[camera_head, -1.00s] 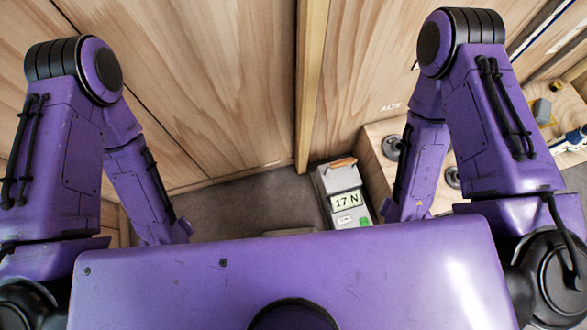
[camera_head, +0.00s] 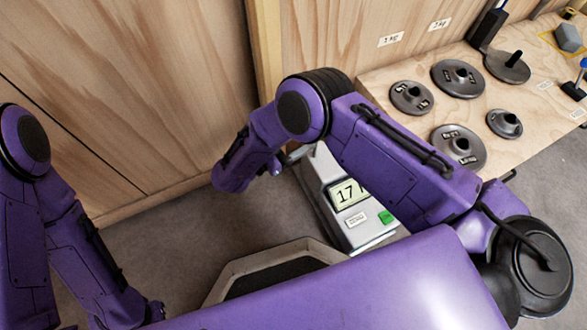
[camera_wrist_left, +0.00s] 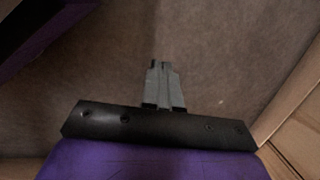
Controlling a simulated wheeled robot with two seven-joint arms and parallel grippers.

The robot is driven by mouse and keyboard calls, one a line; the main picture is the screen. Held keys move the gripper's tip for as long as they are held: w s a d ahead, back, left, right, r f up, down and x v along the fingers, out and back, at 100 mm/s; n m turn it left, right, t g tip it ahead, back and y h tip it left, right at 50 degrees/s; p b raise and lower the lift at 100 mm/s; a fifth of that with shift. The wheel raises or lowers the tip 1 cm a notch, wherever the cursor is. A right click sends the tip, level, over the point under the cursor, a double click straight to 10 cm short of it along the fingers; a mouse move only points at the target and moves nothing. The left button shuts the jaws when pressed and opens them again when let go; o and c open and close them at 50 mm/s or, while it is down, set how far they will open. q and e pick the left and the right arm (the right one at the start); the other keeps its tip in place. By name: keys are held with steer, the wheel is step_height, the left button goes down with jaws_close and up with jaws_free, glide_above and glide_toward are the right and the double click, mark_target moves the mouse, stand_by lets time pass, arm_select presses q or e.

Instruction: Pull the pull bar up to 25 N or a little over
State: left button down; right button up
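A grey force gauge (camera_head: 357,222) stands on the floor in the middle of the head view. Its display (camera_head: 347,192) shows 17, and my right arm covers part of the unit letter. A green button sits below the display. The gauge's upper end is partly behind my right arm, and I cannot see the pull bar now. My right forearm crosses in front of the gauge, and the right gripper does not show. In the left wrist view my left gripper (camera_wrist_left: 163,66) points at bare floor. Its grey fingers are together, with nothing between them.
A low wooden platform (camera_head: 394,72) at the right carries several dark weight discs, including one disc (camera_head: 459,78) near its middle. A wooden wall (camera_head: 130,80) with an upright post (camera_head: 265,45) stands behind. Carpet (camera_head: 180,245) is open left of the gauge.

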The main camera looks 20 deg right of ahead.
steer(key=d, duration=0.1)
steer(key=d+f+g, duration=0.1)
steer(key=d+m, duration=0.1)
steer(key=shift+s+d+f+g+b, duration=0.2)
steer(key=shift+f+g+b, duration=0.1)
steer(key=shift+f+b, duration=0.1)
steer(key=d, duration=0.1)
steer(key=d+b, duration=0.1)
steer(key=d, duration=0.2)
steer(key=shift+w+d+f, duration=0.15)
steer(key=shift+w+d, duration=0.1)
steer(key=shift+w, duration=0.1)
arm_select(q)
steer(key=shift+t+y, duration=0.4)
steer(key=shift+t, duration=0.3)
steer(key=f, duration=0.1)
steer(key=w+a+f, duration=0.1)
steer(key=f, duration=0.1)
steer(key=w+a+f, duration=0.1)
steer(key=shift+w+a+f+b, duration=0.15)
steer(key=shift+f+b, duration=0.1)
steer(key=shift+b, duration=0.05)
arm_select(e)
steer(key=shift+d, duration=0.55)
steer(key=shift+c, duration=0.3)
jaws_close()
